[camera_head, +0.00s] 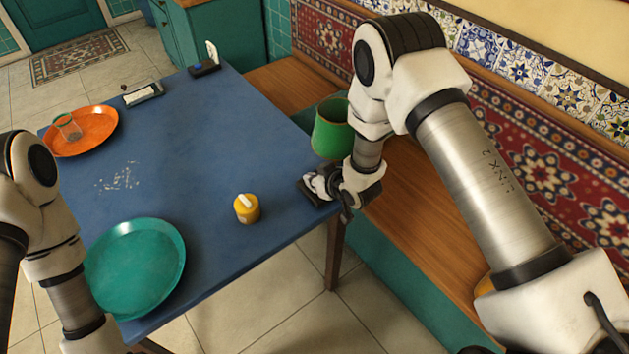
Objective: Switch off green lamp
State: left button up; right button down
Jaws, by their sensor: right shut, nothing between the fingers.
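The green lamp (330,130) shows as a green, cup-like shade by the bench, just past the table's right edge. My right arm hides part of its right side, and its lower part is hidden too. I cannot tell whether it is lit. My right gripper (345,203) is shut and empty at the table's right edge, below the shade in the picture. A dark piece with a pale part (318,187) shows right beside the gripper. I cannot tell what it is or whether they touch. My left arm is at the left edge, its gripper outside the view.
The blue table (205,140) holds a teal plate (137,265), an orange plate (97,118) with a glass (68,127), a yellow pot (246,208), a grey tray (143,94) and a black box (204,68). A wooden bench (420,215) runs along the right. The table's middle is clear.

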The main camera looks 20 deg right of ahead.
jog(key=shift+w+a, duration=0.1)
jog(key=shift+w, duration=0.1)
jog(key=shift+r, duration=0.1)
jog(key=shift+s, duration=0.1)
jog(key=v, duration=1.2)
